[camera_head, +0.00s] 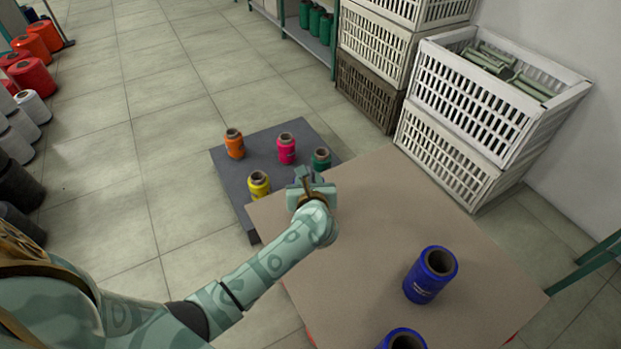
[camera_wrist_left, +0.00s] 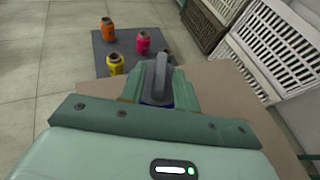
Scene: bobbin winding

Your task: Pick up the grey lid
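My left gripper (camera_head: 308,178) is over the far left edge of the brown table, pointing away from me. In the left wrist view its green fingers (camera_wrist_left: 168,85) have a grey rounded piece (camera_wrist_left: 178,84) between them, with a bit of dark blue below. This grey piece may be the grey lid; its full shape is hidden by the fingers. I cannot tell whether the fingers grip it or only stand around it. In the head view my gripper covers that spot. My right gripper is not in view.
The brown table (camera_head: 370,230) holds a blue spool (camera_head: 430,275) and another blue one (camera_head: 403,340) at its near side. A low dark grey platform (camera_head: 233,185) beyond bears orange, pink, yellow and green spools. White crates (camera_head: 470,100) stand at right. The table's middle is clear.

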